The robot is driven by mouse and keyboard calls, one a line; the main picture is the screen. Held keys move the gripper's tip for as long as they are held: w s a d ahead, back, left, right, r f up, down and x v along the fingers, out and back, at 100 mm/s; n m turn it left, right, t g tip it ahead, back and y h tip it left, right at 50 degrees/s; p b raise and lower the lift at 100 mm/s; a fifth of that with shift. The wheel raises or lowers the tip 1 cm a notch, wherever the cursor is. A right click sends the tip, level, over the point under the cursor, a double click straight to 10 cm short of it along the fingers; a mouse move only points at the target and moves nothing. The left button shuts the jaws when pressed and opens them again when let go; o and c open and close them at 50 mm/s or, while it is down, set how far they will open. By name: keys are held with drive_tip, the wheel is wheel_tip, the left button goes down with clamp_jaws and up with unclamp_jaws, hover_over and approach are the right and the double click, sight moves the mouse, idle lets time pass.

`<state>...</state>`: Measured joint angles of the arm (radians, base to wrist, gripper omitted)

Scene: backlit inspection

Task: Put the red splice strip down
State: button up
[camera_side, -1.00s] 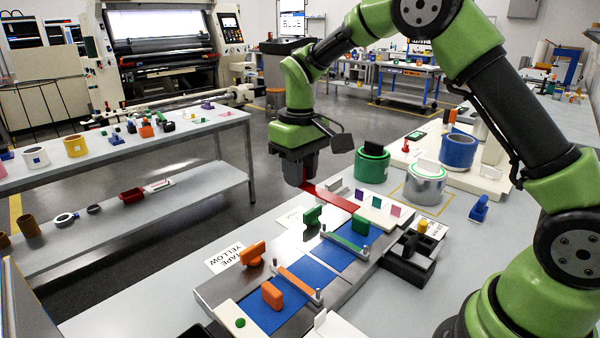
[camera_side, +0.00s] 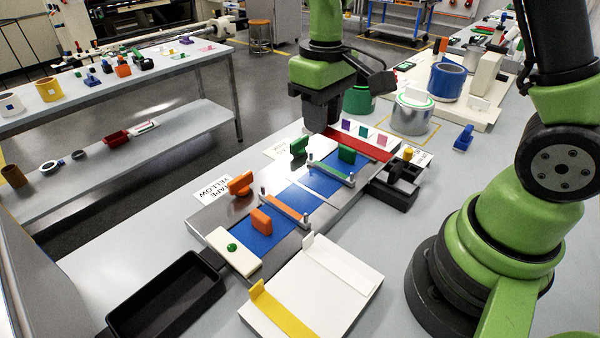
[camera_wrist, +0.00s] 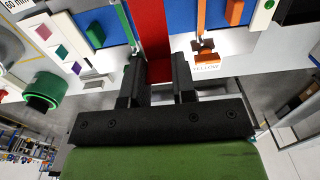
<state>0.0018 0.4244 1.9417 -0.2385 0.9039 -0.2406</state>
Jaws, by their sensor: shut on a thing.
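The red splice strip (camera_side: 360,145) is long, flat and narrow. My gripper (camera_side: 321,127) is shut on its near-arm end, and the strip reaches out to the right in the side view. In the wrist view the strip (camera_wrist: 153,35) runs up from between my fingers (camera_wrist: 160,80), across the fixture between the green bar (camera_wrist: 126,22) and the orange bar (camera_wrist: 201,18). The splice fixture (camera_side: 285,212) carries two blue webs, one by each bar. I cannot tell the strip's exact height above it.
A row of purple, teal and pink tiles (camera_side: 364,131) stands behind the strip. A black holder (camera_side: 393,190) sits right of the fixture. A black tray (camera_side: 165,300) and a white pad with a yellow strip (camera_side: 283,312) lie in front. Green, silver and blue rolls (camera_side: 411,113) stand at the back.

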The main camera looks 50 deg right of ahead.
drive_tip(key=shift+s, duration=0.75)
drive_tip(key=shift+w+a, duration=0.1)
drive_tip(key=shift+w+a+f+m, duration=0.1)
drive_tip(key=shift+w+a+m, duration=0.1)
drive_tip(key=shift+a+m, duration=0.1)
drive_tip(key=w+a+f+m, duration=0.2)
drive_tip(key=w+a+m, duration=0.3)
drive_tip(key=a+m, duration=0.55)
drive_tip(key=m, duration=0.7)
hover_over(206, 282)
wheel_tip(206, 282, down, 13)
drive_tip(key=shift+r, duration=0.1)
